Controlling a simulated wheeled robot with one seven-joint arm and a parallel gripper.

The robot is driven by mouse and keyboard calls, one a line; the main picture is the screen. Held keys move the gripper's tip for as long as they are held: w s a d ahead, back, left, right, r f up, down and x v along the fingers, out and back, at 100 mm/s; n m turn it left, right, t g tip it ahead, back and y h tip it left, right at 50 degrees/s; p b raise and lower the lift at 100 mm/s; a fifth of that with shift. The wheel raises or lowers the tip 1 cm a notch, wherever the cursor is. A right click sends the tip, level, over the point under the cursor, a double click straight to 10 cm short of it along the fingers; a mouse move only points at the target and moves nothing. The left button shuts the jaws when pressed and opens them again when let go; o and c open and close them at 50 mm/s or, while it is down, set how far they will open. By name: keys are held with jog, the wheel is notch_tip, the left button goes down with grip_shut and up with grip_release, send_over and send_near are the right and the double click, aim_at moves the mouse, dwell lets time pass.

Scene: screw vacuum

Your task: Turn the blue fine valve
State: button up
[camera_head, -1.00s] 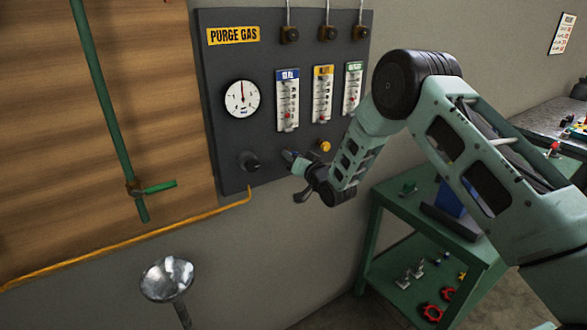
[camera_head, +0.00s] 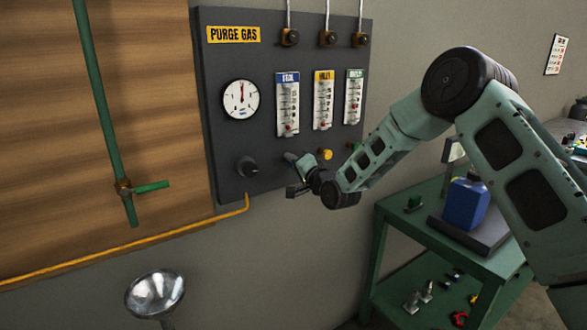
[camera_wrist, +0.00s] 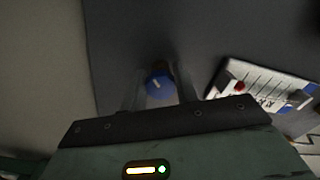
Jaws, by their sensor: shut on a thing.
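The blue fine valve (camera_wrist: 158,84) is a small round knob with a white mark, seen in the wrist view on the dark panel. My gripper (camera_wrist: 158,90) is shut on it, with one finger on each side. In the head view my gripper (camera_head: 298,165) is at the lower part of the dark purge gas panel (camera_head: 222,160), below the blue-topped flowmeter (camera_head: 287,105), and it hides most of the blue knob there.
A round gauge (camera_head: 241,99) and a yellow-topped flowmeter (camera_head: 323,100) are above. A green cart (camera_head: 385,212) with a blue container (camera_head: 466,203) stands at the lower right.

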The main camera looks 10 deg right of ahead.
dwell(0.4)
jog(key=o, duration=1)
jog(key=b+v, duration=0.4)
jog(key=v, duration=1.3)
jog(key=shift+s+d+b, duration=0.1)
jog(key=shift+s+b, duration=0.1)
jog(key=shift+b, duration=0.2)
